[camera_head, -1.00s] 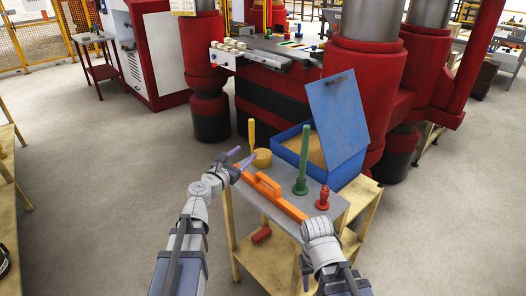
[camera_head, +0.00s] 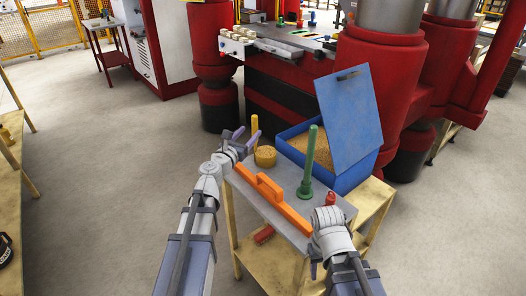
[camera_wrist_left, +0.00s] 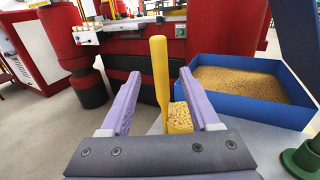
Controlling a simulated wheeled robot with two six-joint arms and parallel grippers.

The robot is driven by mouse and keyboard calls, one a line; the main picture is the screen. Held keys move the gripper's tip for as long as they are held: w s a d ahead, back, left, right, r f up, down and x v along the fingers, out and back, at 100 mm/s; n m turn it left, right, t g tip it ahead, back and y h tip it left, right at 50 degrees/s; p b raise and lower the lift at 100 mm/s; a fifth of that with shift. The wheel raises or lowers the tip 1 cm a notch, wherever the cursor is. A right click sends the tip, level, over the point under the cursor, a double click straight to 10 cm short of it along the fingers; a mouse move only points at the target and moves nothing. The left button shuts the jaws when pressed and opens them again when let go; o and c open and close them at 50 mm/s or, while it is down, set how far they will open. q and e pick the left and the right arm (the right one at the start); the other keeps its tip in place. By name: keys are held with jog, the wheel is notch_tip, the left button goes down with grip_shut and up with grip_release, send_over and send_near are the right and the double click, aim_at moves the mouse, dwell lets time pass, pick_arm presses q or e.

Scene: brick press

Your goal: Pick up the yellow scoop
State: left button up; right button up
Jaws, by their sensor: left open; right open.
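The yellow scoop (camera_head: 265,157) stands at the far left corner of the small grey-topped table, its handle upright. In the left wrist view, the scoop's handle (camera_wrist_left: 159,70) rises between the two purple fingers, and its bowl, full of grains, shows near the right finger. My left gripper (camera_head: 243,138) is open around the handle in that view; I cannot tell whether either finger touches it. My right gripper (camera_head: 312,270) is at the table's near right corner, mostly hidden by its own wrist, with only a bit of purple finger showing.
An orange float (camera_head: 270,194) lies along the table's front. A green rod on a round base (camera_head: 309,165) and a red knob (camera_head: 330,199) stand right of it. A blue box of grains (camera_head: 352,174) with a raised lid sits behind. The red press stands beyond.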

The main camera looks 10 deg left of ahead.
aim_at(253, 128)
pick_arm(q)
jog(key=shift+w+d, duration=0.25)
jog(key=shift+w, duration=1.1)
jog(key=shift+w+d, duration=0.25)
jog(key=shift+w, duration=1.05)
jog(key=shift+c, duration=0.4)
grip_shut()
